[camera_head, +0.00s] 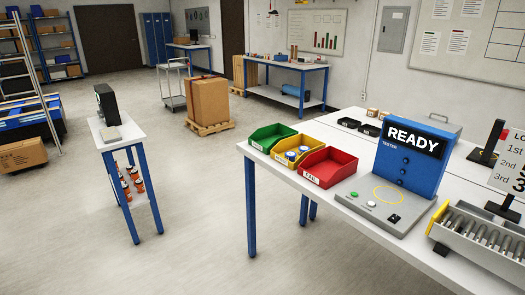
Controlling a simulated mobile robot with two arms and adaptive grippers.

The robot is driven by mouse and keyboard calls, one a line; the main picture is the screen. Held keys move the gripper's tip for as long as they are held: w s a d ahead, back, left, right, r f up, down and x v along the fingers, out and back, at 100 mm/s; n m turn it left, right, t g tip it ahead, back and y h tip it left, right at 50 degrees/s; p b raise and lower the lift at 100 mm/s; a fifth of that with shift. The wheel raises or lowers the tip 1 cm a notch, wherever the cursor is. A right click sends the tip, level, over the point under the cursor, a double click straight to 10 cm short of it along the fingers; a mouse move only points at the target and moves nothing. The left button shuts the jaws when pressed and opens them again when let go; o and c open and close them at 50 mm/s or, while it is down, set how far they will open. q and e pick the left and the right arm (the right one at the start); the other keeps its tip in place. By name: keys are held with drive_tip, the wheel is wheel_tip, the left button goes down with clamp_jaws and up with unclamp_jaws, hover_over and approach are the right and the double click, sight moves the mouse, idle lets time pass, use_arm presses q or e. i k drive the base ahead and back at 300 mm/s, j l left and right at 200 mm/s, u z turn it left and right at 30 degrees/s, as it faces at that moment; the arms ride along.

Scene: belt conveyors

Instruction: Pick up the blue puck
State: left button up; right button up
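Neither of my grippers is in view.
A green bin (259,146) and a red bin (318,181) flank the yellow one. A blue tester reading READY (410,155) stands right of them, with a roller tray (478,238) at far right. A narrow side table (126,133) stands left; open floor lies between.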

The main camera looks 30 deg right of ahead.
sight(291, 156)
drive_tip(key=i+j+z, duration=0.1)
drive_tip(key=i+z, duration=0.3)
drive_tip(key=i+j+z, duration=0.35)
drive_tip(key=i, duration=0.25)
drive_tip(key=i+l, duration=0.05)
